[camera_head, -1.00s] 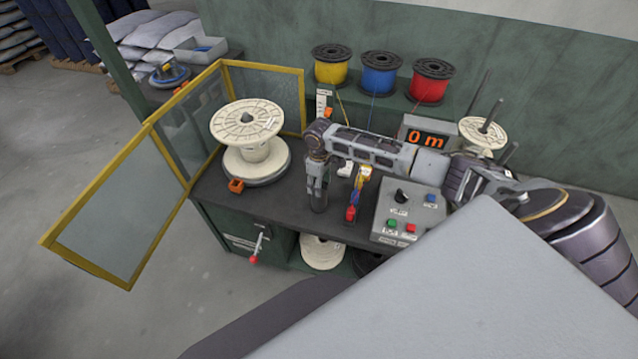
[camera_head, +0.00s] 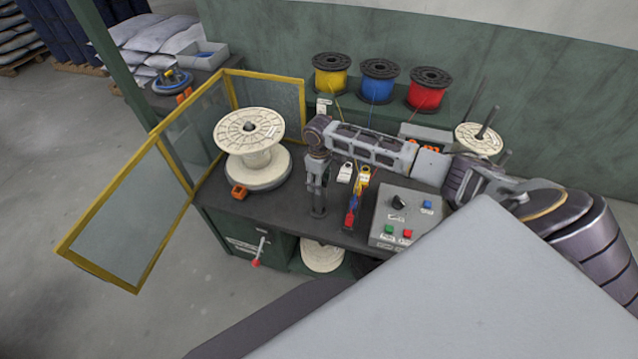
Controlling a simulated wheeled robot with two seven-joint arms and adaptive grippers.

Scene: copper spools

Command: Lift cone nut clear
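A large cream spool (camera_head: 257,158) stands upright on a round base on the dark bench top, left of my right gripper. A small dark spindle end (camera_head: 249,127) shows at the middle of its top flange. I cannot pick out a cone nut there for sure. A blue ring-shaped part with a yellow middle (camera_head: 172,77) lies on a side bench at the back left; I cannot tell if it is the nut. My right gripper (camera_head: 318,211) points down over the bench, apart from the spool. Its finger gap is too small to judge. My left gripper is out of view.
A yellow-framed guard (camera_head: 130,213) stands open at the left. An orange block (camera_head: 239,192) sits before the spool. A grey control box (camera_head: 404,215) is at the right. Yellow, blue and red spools (camera_head: 379,82) line the back shelf. A red-tipped lever (camera_head: 257,258) sticks out in front.

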